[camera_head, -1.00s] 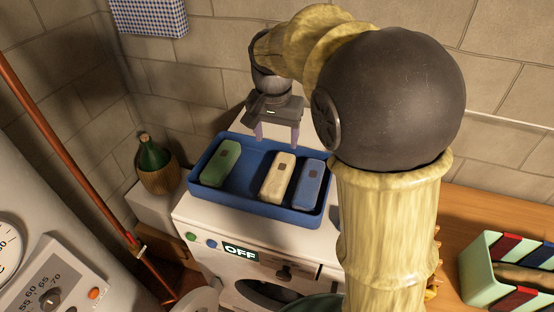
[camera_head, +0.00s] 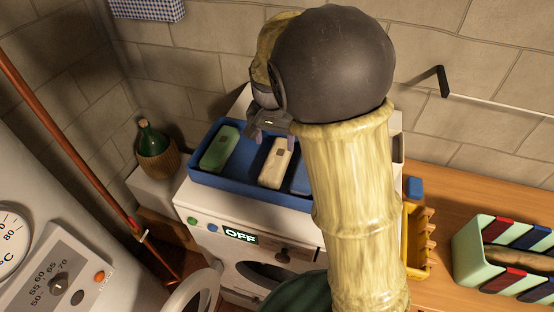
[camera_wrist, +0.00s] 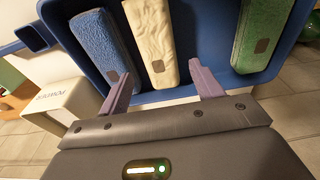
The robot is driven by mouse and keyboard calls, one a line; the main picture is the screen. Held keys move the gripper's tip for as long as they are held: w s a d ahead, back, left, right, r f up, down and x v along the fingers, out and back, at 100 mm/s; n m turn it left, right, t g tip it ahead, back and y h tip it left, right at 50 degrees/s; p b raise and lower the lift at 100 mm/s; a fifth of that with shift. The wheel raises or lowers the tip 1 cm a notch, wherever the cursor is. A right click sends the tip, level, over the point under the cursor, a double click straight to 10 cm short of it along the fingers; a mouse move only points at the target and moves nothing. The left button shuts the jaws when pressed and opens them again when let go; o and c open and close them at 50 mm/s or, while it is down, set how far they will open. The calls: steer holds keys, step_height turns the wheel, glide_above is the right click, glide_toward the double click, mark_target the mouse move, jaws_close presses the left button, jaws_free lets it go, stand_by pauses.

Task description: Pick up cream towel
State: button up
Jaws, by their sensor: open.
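The cream towel (camera_head: 275,165) is a folded, oblong bundle with a small brown tag, lying in the blue tray (camera_head: 217,183) on the white washing machine. A green towel (camera_head: 220,148) lies to its left and a blue towel (camera_head: 299,181), partly hidden by my arm, to its right. In the wrist view the cream towel (camera_wrist: 153,38) lies between the blue towel (camera_wrist: 100,45) and the green towel (camera_wrist: 263,30). My gripper (camera_wrist: 165,90) is open and empty, its fingers apart on either side of the cream towel's near end in that picture. I cannot tell its height above the towel.
A green bottle in a wicker basket (camera_head: 156,160) stands left of the tray. A copper pipe (camera_head: 75,155) runs at the left. A wooden counter (camera_head: 440,190) at right holds a yellow rack (camera_head: 418,240) and a striped bin (camera_head: 480,262). The tray walls surround the towels.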

mark_target(277, 157)
steer(key=f, duration=0.4)
steer(key=shift+w+d+f+p, duration=0.1)
steer(key=shift+w+f+p, duration=0.05)
steer(key=shift+w+p, duration=0.2)
steer(key=shift+s, duration=0.1)
steer(key=shift+s, duration=0.1)
steer(key=shift+f+p, duration=0.3)
steer(key=shift+p, duration=0.05)
steer(key=shift+w+d+f+p, duration=0.2)
steer(key=shift+f+p, duration=0.25)
steer(key=shift+f, duration=0.7)
steer(key=shift+w+d+f+p, duration=0.15)
steer(key=shift+f+p, duration=0.3)
steer(key=shift+f, duration=0.65)
steer(key=shift+a, duration=0.1)
